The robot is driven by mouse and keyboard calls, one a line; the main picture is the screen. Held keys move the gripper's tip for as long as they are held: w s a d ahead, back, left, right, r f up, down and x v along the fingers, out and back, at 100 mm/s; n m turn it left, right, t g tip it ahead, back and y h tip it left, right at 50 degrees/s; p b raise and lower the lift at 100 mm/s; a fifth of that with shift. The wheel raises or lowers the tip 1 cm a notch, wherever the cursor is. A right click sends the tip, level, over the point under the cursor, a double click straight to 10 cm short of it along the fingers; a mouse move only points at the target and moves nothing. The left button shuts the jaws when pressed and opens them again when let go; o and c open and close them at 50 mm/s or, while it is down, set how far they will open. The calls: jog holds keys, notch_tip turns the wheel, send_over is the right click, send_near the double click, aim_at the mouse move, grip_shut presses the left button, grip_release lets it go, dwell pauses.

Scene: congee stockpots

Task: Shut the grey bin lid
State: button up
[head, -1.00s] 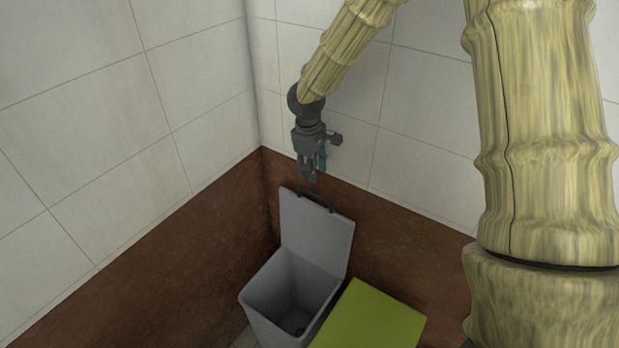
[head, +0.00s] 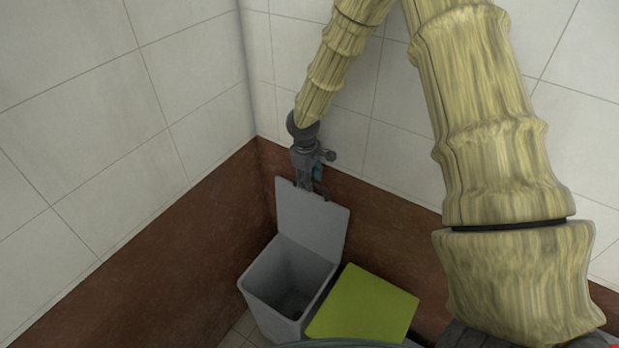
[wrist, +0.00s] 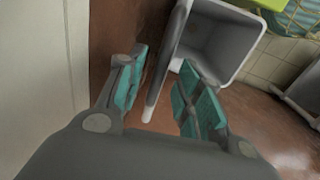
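The grey bin (head: 262,298) stands in the corner with its grey lid (head: 312,225) open, upright against the brown lower wall. The lid (wrist: 160,78) shows nearly edge-on between the fingers, with the open grey bin (wrist: 215,45) beyond. Whether a finger touches the lid, I cannot tell.
A bin with a green lid (head: 362,306) stands just right of the grey bin, its lid shut. Tiled walls (head: 190,90) with a brown lower band (head: 185,235) close in the corner behind and left. The space above the grey bin's mouth is clear.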

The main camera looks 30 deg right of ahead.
jog(key=shift+f, duration=0.55)
grip_shut()
